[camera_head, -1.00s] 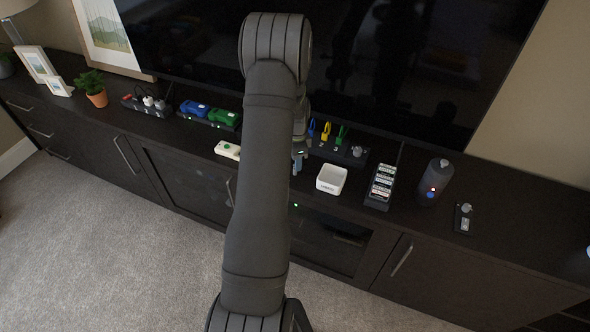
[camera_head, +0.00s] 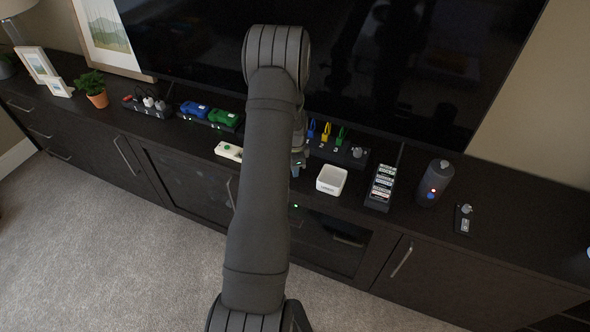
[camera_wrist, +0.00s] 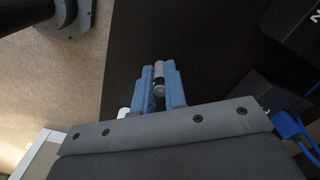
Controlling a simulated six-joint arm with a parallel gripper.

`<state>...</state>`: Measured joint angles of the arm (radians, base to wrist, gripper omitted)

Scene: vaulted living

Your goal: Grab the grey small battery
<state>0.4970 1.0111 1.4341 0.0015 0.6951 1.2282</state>
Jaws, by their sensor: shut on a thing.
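My gripper (camera_wrist: 159,88) has blue fingers, shut on a small light-grey cylinder, the grey small battery (camera_wrist: 159,70), in the wrist view. The battery lies between the two fingers, one on each side, with part of it showing past the tips. Dark surface shows behind it; I cannot tell whether it touches that surface. In the head view my gripper (camera_head: 296,170) is mostly hidden behind my own arm, near the front of the dark cabinet, and the battery cannot be made out there.
A white open box (camera_head: 331,181) stands just right of my gripper. A black rack of small items (camera_head: 381,187) and a dark bottle (camera_head: 435,182) stand farther right. A white power strip (camera_head: 229,151) lies left of my arm. The television (camera_head: 400,60) stands behind.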

